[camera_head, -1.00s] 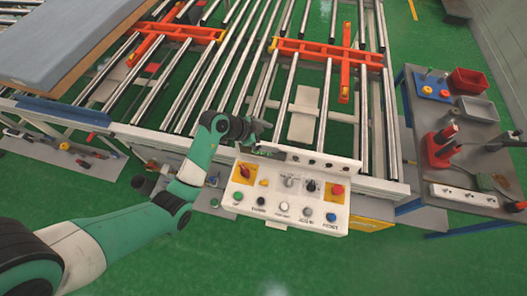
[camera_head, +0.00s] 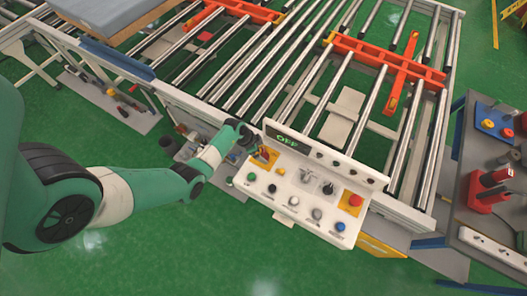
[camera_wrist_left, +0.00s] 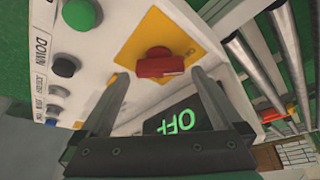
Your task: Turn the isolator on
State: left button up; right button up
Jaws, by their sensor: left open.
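The isolator is a red rotary knob on a yellow plate at the upper left of the white control panel (camera_head: 290,201). In the left wrist view the red knob (camera_wrist_left: 160,63) lies crosswise on its yellow plate (camera_wrist_left: 185,32). My left gripper (camera_head: 259,151) is at the knob and hides part of it in the head view. In the wrist view the left gripper's fingers (camera_wrist_left: 158,78) are open, one on each side of the knob; contact cannot be told. A dark display (camera_wrist_left: 178,122) beside the knob reads OFF in green.
The panel carries a green button (camera_head: 251,177), other coloured buttons and a red button on yellow (camera_head: 354,199). Behind it is a roller conveyor (camera_head: 260,75) with orange crosspieces. A mattress (camera_head: 110,12) lies at the upper left. A grey table (camera_head: 480,215) stands at right.

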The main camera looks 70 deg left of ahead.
aim_at(265, 155)
pick_arm(q)
jog(key=x, duration=0.2)
jog(key=shift+w+f+b, duration=0.15)
jog(key=shift+f+b, duration=0.1)
jog(key=shift+b, duration=0.1)
pick_arm(e)
jog(key=shift+f, duration=0.75)
pick_arm(q)
jog(key=c, duration=1.1)
jog(key=shift+c, duration=0.2)
